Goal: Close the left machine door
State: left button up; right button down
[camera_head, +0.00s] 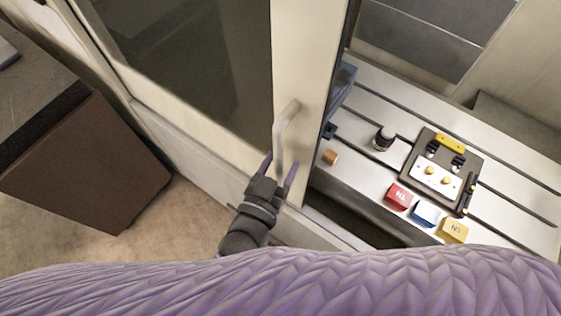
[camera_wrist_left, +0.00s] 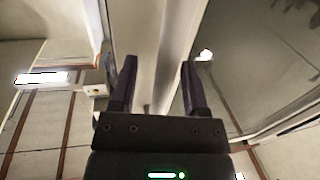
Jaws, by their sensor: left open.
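The left machine door is a cream frame (camera_head: 302,65) with a dark window (camera_head: 195,70). It stands beside an opening on the right through which the machine bed shows. A pale bar handle (camera_head: 284,135) is fixed upright on the door frame. My left gripper (camera_head: 279,172) is open at the lower end of the handle, one purple finger on each side of it in the head view. In the left wrist view the open fingers (camera_wrist_left: 157,85) have a pale upright part between them. I cannot tell whether they touch it. My right gripper is not in view.
The slotted machine bed (camera_head: 375,85) holds a dark fixture plate (camera_head: 415,165), a dark knob-like part (camera_head: 384,137), and red (camera_head: 398,195), blue (camera_head: 425,213) and yellow (camera_head: 454,229) blocks. A brown cabinet (camera_head: 90,165) stands at the left, with bare floor (camera_head: 165,215) beside it.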

pick_arm(q)
jog(key=b+v, duration=0.1)
jog(key=v, duration=0.8)
jog(key=shift+s, duration=0.35)
jog(key=shift+a, duration=0.1)
jog(key=s+a+f+g+y+b, duration=0.25)
jog(key=f+b, duration=0.35)
jog(key=f, duration=0.7)
jog(key=s+a+f+n+g+y+b, duration=0.1)
jog(key=a+f+g+b, duration=0.35)
jog(key=f, duration=0.85)
jog(key=s+a+f+g+y+b, duration=0.1)
jog(key=s+f+y+b, duration=0.1)
jog(key=f+b, duration=0.8)
jog(key=s+a+f+g+y+b, duration=0.1)
jog(key=s+a+f+g+b, duration=0.1)
jog(key=s+f, duration=0.2)
jog(key=s+a+f+n+g+y+b, duration=0.1)
jog(key=s+a+f+g+b, duration=0.1)
jog(key=f, duration=0.8)
jog(key=s+a+f+g+y+b, duration=0.1)
jog(key=s+a+f+g+b, duration=0.2)
jog(key=s+f, duration=0.4)
jog(key=shift+f+n+b, duration=0.4)
